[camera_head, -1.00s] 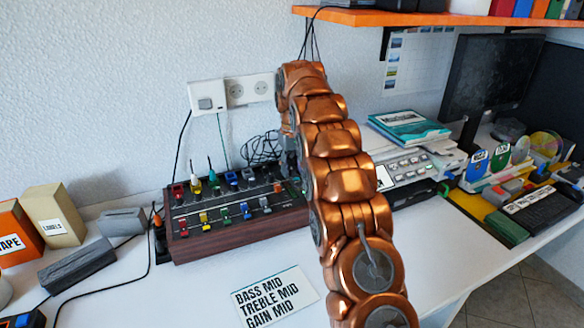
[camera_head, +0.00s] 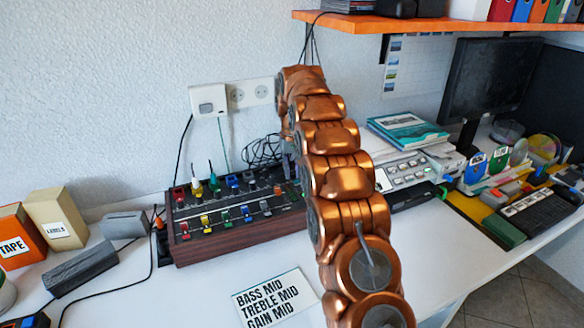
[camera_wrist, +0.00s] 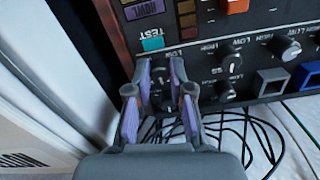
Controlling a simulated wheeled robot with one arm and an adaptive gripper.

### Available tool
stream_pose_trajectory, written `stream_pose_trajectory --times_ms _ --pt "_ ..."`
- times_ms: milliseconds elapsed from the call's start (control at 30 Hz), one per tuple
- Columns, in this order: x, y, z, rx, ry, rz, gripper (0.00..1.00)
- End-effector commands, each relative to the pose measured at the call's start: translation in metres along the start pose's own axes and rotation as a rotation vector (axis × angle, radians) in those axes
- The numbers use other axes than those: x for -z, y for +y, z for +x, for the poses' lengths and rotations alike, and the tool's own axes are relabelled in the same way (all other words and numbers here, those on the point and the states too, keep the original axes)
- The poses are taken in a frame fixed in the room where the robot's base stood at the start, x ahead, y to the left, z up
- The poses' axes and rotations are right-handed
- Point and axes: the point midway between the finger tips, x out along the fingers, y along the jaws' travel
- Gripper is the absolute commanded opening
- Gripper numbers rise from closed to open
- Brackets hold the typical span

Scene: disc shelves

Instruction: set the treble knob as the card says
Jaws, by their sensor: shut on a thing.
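The card (camera_head: 272,297) lies on the white desk in front of the mixer and reads BASS MID, TREBLE MID, GAIN MID. The dark mixer with wood sides (camera_head: 225,250) stands at the back; in the wrist view its panel (camera_wrist: 205,35) appears upside down. My gripper (camera_wrist: 168,82) has its purple-padded fingers around a dark knob (camera_wrist: 160,97) near the teal TEST button. The fingers hide this knob's label and most of its pointer. Other black knobs (camera_wrist: 287,47) with white marks and LOW and HIGH labels sit beside it.
Loose black cables (camera_wrist: 235,125) lie beyond the panel edge. A printer-like device (camera_head: 405,173) stands right of my arm. Boxes (camera_head: 58,220) stand at the left, and an orange shelf (camera_head: 430,22) hangs above.

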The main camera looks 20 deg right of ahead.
Motion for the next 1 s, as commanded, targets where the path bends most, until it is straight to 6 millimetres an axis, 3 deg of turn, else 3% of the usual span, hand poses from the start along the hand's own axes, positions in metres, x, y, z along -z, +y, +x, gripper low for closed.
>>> stream_pose_trajectory --times_ms 367,400,633,1000 --pt "-0.0005 0.0002 0.0006 0.0 -0.002 0.036 0.0" --pt "-0.0005 0.0002 0.0007 0.0 -0.002 0.036 0.22" --pt "-0.0002 0.0002 0.0004 0.0 -0.001 0.035 0.46" --pt "0.0001 0.0002 0.0007 0.0 0.0 0.02 0.46"
